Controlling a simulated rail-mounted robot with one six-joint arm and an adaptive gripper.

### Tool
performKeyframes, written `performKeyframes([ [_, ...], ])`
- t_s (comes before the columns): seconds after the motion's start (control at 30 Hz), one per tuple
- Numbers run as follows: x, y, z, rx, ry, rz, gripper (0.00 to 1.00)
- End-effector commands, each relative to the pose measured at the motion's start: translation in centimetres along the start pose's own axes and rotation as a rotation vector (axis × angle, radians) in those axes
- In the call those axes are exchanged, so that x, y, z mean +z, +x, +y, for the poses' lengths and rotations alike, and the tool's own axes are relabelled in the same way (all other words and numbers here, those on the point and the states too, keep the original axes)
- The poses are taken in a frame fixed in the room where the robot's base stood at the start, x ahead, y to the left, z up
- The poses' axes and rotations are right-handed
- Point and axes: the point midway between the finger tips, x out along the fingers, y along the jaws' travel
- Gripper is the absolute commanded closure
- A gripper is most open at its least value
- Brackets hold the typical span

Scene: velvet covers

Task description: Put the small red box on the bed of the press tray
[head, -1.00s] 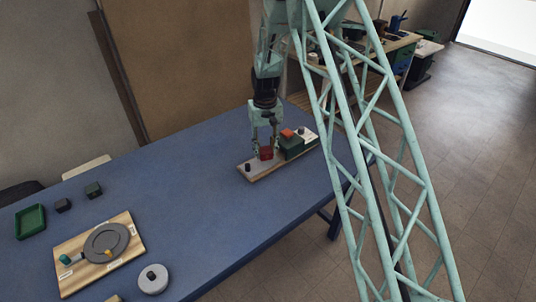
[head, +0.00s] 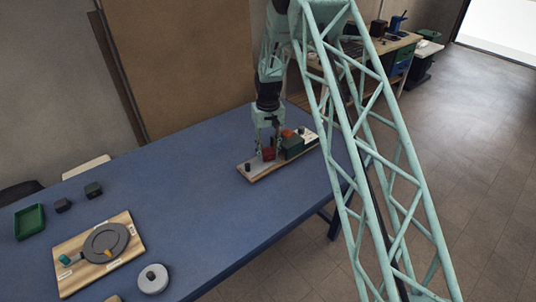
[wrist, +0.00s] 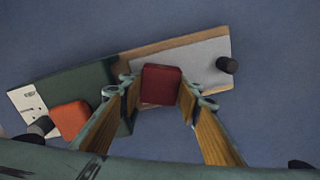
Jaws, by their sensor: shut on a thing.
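The small red box (wrist: 161,84) is between the two fingers of my gripper (wrist: 160,92), which is shut on it. In the wrist view the box overlaps the end of the pale grey bed (wrist: 200,63) of the press tray (wrist: 150,50), close to the dark green block. In the head view my gripper (head: 268,148) points down over the tray (head: 262,175), with the red box (head: 268,155) low between its fingers. I cannot tell whether the box touches the bed.
A black knob (wrist: 228,65) is at the bed's other end. A wooden board with a grey disc (head: 105,242) lies far left. The blue table between (head: 190,190) is clear.

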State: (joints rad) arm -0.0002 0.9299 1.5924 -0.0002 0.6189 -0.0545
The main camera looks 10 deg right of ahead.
Motion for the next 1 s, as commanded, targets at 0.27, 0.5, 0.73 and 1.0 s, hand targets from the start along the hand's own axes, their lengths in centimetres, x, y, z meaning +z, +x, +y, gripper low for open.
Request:
performKeyframes([
  [0.27,0.01,0.97,-0.01,0.000,0.000,0.000,0.79],
  [0.5,0.02,1.09,0.00,0.000,0.000,-0.001,0.79],
  [0.73,0.02,1.23,-0.01,0.000,0.000,0.000,0.63],
  [1.0,0.01,1.19,0.00,0.000,0.000,0.000,0.63],
])
